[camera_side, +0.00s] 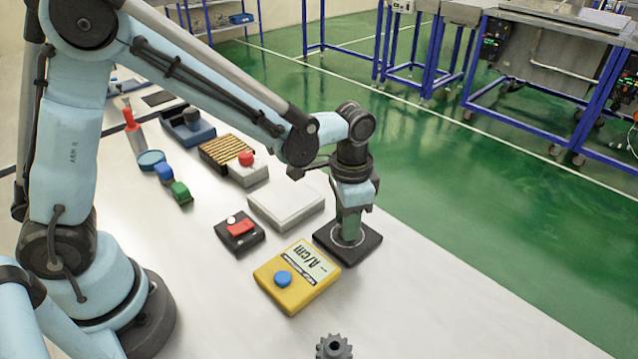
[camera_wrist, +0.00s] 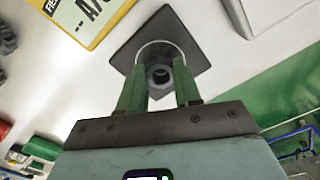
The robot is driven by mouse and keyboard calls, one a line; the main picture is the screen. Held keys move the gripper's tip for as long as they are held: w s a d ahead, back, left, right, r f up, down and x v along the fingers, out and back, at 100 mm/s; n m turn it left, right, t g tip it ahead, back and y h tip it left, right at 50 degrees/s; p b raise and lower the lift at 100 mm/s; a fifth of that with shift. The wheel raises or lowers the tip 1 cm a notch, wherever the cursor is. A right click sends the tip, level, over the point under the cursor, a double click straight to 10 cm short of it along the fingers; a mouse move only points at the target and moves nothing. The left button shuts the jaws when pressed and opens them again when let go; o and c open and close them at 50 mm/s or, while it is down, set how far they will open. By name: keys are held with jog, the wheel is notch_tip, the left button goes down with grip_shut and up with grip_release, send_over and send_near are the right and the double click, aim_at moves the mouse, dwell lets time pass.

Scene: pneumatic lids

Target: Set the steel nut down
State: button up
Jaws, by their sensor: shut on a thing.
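The steel nut (camera_wrist: 159,76) is a dark grey nut with a round hole, seen in the wrist view between the two green fingers of my gripper (camera_wrist: 158,88). My gripper is shut on it. Below is a black square pad (camera_wrist: 199,51) marked with a thin white ring. In the side view my gripper (camera_side: 348,232) points down over the black pad (camera_side: 367,246), with its fingertips low inside the ring. The nut is hidden by the fingers there. I cannot tell whether the nut touches the pad.
A yellow meter (camera_side: 310,290) with a blue knob lies just left of the pad. A light grey block (camera_side: 286,204) lies behind it, and a dark box with a red switch (camera_side: 240,232) farther left. A dark gear (camera_side: 333,347) lies at the front.

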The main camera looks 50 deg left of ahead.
jog(key=shift+f, duration=0.3)
jog(key=o, duration=1.1)
notch_tip(320, 180, up, 12)
jog(key=shift+s+a+f+n+t, duration=0.1)
jog(key=shift+s+a+n+t, duration=1)
jog(key=shift+s+a, duration=0.6)
jog(key=shift+s+a+r+n+t, duration=0.1)
jog(key=shift+s+a+n+t, duration=1.05)
jog(key=shift+a, duration=0.9)
jog(key=shift+s+a+f+n+t, duration=0.1)
jog(key=shift+s+a+n+t, duration=0.65)
jog(key=shift+s+a+t, duration=0.85)
jog(key=shift+s+a+g, duration=0.1)
jog(key=shift+a+g, duration=0.15)
jog(key=shift+a, duration=0.05)
